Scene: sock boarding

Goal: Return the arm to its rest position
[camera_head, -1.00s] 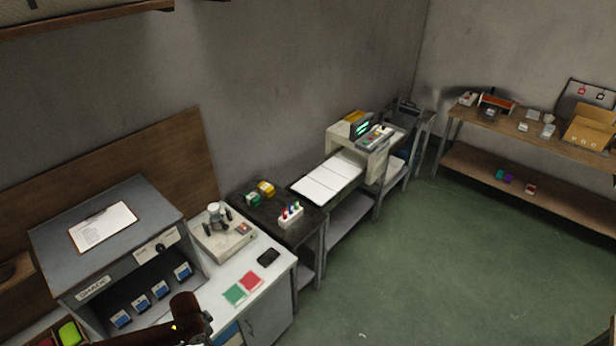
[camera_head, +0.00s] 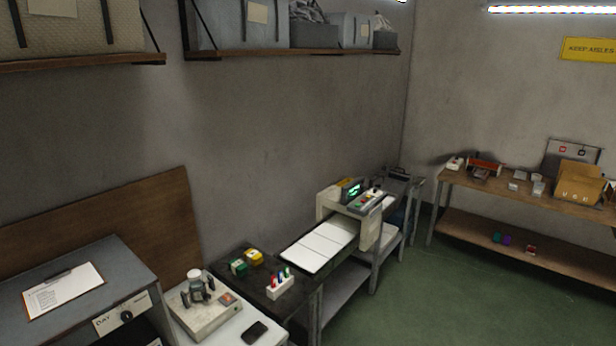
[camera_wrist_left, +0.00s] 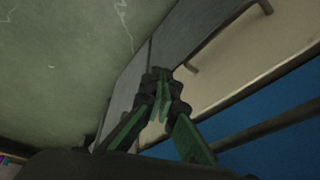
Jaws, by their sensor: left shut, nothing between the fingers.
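My left gripper (camera_wrist_left: 160,92) shows in the left wrist view with its dark and green fingers together, and nothing is between them. Beyond it in that view are green floor, grey panels and a pale panel with a blue area beside it. Neither of my grippers shows in the head view. My right gripper is in no view.
In the head view, a grey cabinet with a clipboard (camera_head: 62,288) stands at the lower left. A device (camera_head: 203,303), a marker rack (camera_head: 280,287) and a conveyor (camera_head: 320,243) follow along the wall. A wooden bench (camera_head: 520,194) stands at the right. The green floor (camera_head: 440,300) is clear.

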